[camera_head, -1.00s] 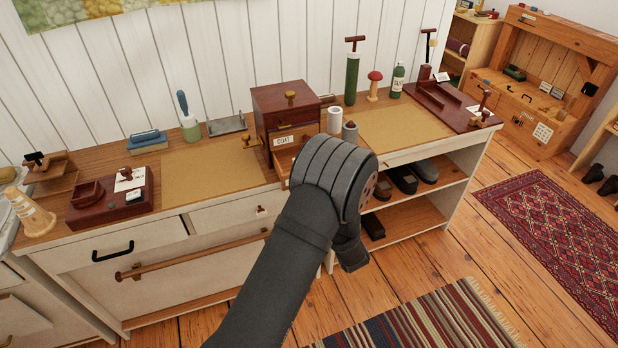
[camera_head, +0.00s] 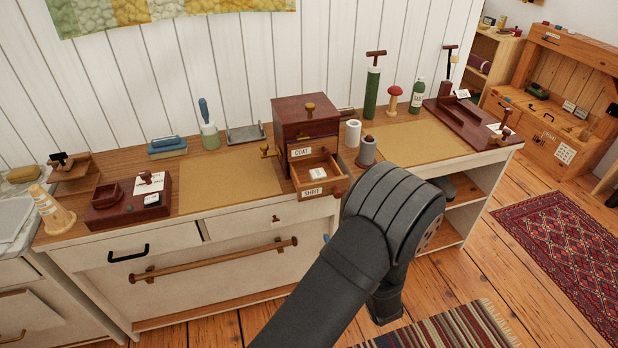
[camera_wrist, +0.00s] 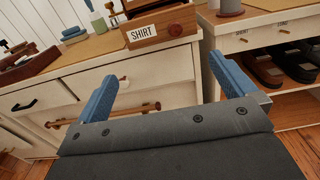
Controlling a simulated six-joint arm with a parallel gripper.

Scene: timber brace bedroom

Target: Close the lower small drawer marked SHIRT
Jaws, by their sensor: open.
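The lower small drawer marked SHIRT (camera_head: 318,184) is pulled out of the small red-brown cabinet (camera_head: 306,116) on the counter. A small white item lies inside it. In the wrist view, the drawer's front (camera_wrist: 158,28) with its SHIRT label and a dark red round knob shows beyond my fingertips. The drawer marked COAT (camera_head: 302,152) above it looks shut. My gripper (camera_wrist: 165,80) is open and empty, its blue fingers spread wide below and in front of the SHIRT drawer, apart from it. In the head view my arm hides most of the gripper.
A grey cylinder (camera_head: 367,151) and a white roll (camera_head: 353,133) stand just right of the cabinet. A tan mat (camera_head: 230,174) lies to its left. Below are the counter's larger drawers and a long wooden rail (camera_head: 215,261). Open shelves with shoes are at right.

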